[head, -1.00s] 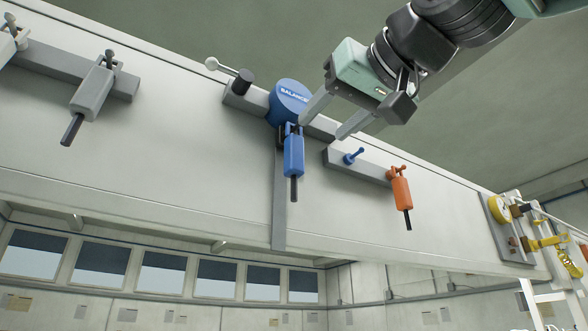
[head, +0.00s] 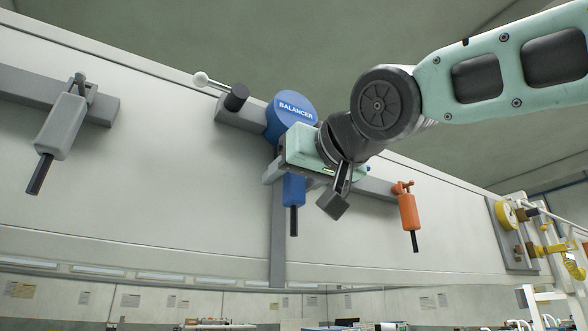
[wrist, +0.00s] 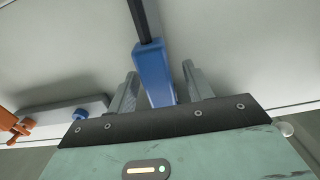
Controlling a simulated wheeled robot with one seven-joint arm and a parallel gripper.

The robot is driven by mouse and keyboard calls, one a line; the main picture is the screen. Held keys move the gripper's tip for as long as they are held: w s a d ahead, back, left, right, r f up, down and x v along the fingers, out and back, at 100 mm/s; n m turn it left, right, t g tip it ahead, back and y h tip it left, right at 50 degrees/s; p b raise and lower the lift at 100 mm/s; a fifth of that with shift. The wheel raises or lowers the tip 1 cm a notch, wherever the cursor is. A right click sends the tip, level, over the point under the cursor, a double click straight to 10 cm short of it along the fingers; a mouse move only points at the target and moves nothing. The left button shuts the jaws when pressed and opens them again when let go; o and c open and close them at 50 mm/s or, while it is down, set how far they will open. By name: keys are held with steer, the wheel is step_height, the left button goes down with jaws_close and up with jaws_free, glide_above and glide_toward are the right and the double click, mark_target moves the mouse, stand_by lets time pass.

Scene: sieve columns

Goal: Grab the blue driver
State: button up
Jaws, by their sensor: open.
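The blue driver (head: 293,191) hangs below the round blue balancer (head: 291,113) on the pale panel, its dark bit pointing down. My gripper (head: 276,172) covers its upper part in the head view. In the wrist view the blue driver (wrist: 154,72) lies between the two grey fingers of my gripper (wrist: 160,88), with a visible gap on each side. The fingers are open and not closed on it. The top of the driver is hidden behind the gripper's palm edge.
An orange driver (head: 408,211) hangs to the right and a grey driver (head: 62,126) to the left. A blue peg (wrist: 80,114) sticks out from a grey bar (wrist: 62,115) near the gripper. A white-knobbed lever (head: 201,79) is at upper left.

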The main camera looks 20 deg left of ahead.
steer(key=shift+w+a, duration=0.45)
steer(key=shift+a, duration=0.1)
steer(key=c, duration=1.1)
steer(key=shift+r, duration=0.15)
